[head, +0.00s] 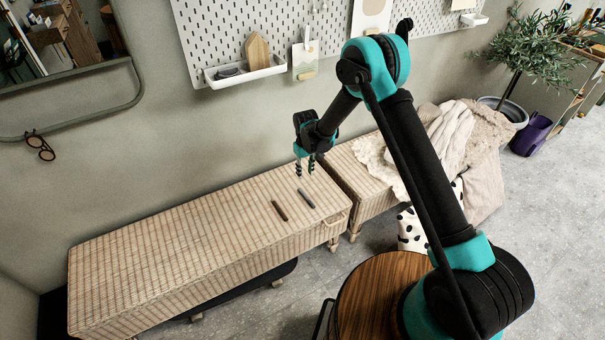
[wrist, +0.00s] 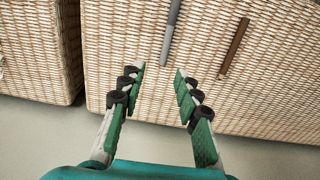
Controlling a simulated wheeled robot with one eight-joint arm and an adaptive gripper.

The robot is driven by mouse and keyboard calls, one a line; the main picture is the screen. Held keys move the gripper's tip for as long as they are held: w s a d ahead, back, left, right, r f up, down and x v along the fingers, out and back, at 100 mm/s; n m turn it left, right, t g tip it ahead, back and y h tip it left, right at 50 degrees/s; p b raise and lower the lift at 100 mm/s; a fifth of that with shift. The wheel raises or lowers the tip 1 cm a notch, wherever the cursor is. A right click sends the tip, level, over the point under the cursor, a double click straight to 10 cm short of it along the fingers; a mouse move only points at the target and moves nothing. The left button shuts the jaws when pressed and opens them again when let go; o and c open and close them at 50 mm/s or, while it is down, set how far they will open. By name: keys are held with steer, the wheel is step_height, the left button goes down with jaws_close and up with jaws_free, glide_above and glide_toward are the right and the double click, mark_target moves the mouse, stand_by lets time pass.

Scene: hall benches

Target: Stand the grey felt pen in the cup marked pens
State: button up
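The grey felt pen (head: 306,198) lies flat on the near wicker bench (head: 170,250), close to its right end. In the wrist view the grey pen (wrist: 171,34) lies past my fingertips, slightly right of the middle between them. My gripper (head: 305,173) hangs above the bench, behind the pen, with its fingers pointing down. In the wrist view my gripper (wrist: 160,72) has its fingers apart with nothing between them. I cannot make out a cup marked pens in either view.
A brown pen (head: 280,210) lies beside the grey one. A second bench (head: 344,168) with blankets (head: 440,135) stands to the right across a narrow gap. A pegboard (head: 225,35) with a white tray (head: 245,74) hangs on the wall behind. The bench's left part is clear.

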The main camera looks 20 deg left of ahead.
mark_target(302, 192)
steer(key=shift+s+a+f, duration=0.1)
steer(key=shift+a+f, duration=0.05)
steer(key=shift+f, duration=1.7)
steer(key=shift+s+a+f, duration=0.1)
steer(key=shift+a+f, duration=0.1)
steer(key=shift+f, duration=1.65)
steer(key=shift+s+a+f, duration=0.1)
steer(key=shift+a+f, duration=0.05)
steer(key=shift+f, duration=1.7)
steer(key=shift+c, duration=0.3)
jaws_close()
steer(key=shift+r, duration=0.15)
steer(key=shift+r, duration=3.85)
